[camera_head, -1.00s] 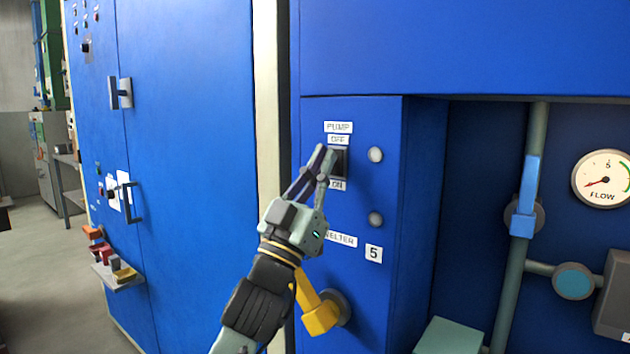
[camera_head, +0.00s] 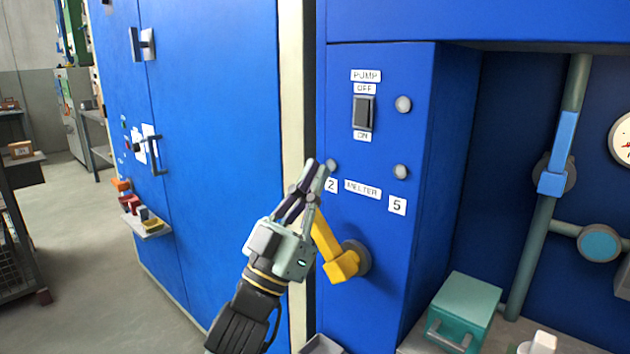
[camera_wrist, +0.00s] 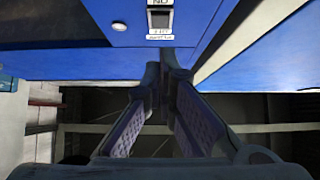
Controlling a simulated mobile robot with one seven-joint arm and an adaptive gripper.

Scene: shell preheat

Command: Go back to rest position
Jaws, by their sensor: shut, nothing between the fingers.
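My gripper (camera_head: 318,170) is shut and empty, its fingertips together, in front of the blue panel near the label with the number 2. The pump switch (camera_head: 363,113), a dark rocker between the OFF and ON labels, is above and to the right of the fingertips, apart from them. In the wrist view the closed fingertips (camera_wrist: 160,68) show in the middle, with the switch (camera_wrist: 160,18) at the top edge. A yellow lever (camera_head: 338,258) on a round hub sits just right of my gripper, partly hidden behind it.
A blue cabinet (camera_head: 215,140) with handles stands on the left, with a small shelf of coloured blocks (camera_head: 143,222). A teal box (camera_head: 467,305) stands in the recess on the right, beside green pipes (camera_head: 540,240). Open floor (camera_head: 80,270) lies at the lower left.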

